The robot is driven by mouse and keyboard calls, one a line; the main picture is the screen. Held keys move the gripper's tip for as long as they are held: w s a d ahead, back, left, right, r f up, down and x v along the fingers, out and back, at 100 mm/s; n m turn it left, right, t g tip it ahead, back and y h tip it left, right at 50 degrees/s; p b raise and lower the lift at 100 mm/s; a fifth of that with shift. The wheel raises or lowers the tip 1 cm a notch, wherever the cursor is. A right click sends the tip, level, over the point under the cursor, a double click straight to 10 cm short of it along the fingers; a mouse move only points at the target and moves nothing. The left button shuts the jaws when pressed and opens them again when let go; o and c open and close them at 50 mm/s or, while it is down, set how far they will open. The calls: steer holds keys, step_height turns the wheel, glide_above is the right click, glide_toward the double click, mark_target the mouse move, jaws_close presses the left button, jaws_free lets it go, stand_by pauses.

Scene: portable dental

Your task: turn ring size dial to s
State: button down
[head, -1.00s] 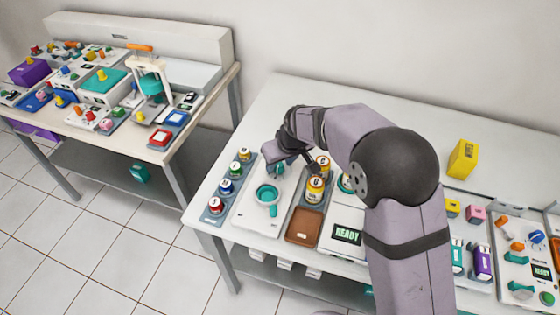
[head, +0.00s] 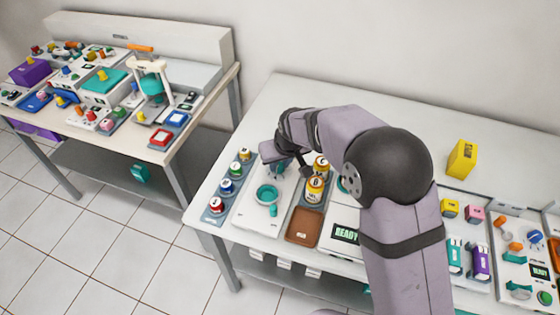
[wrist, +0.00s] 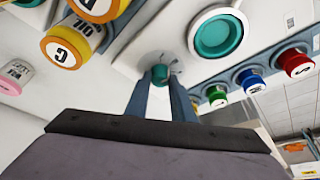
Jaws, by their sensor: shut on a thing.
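The teal dial knob (wrist: 160,73) sits on a white panel (wrist: 135,55) in the wrist view, between the tips of my two fingers. My gripper (wrist: 161,82) is shut on it from above. Marks beside the knob are partly visible but too small to read, so I cannot tell which size it points at. In the head view my gripper (head: 279,157) is over the back part of the white panel and hides most of the dial.
A teal ring in a white surround (wrist: 217,35) is close beside the dial. Red (wrist: 295,62), blue (wrist: 250,80) and green (wrist: 217,96) capped jars stand in a row on one side. Yellow-capped jars (wrist: 62,45) stand close on the other. A brown tray (head: 304,227) lies in front.

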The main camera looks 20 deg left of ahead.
steer(key=shift+a+m+h, duration=0.15)
steer(key=shift+m+h, duration=0.25)
steer(key=shift+m, duration=0.7)
steer(key=m+b, duration=0.2)
steer(key=shift+a+f+t+h+b, duration=0.1)
steer(key=shift+f+t+h+b, duration=0.05)
steer(key=shift+t+h+b, duration=0.2)
steer(key=shift+m+h+b, duration=0.65)
steer(key=shift+m+b, duration=0.2)
steer(key=shift+m, duration=0.75)
steer(key=shift+r, duration=0.2)
steer(key=c, duration=1.5)
jaws_free()
steer(key=shift+s, duration=0.1)
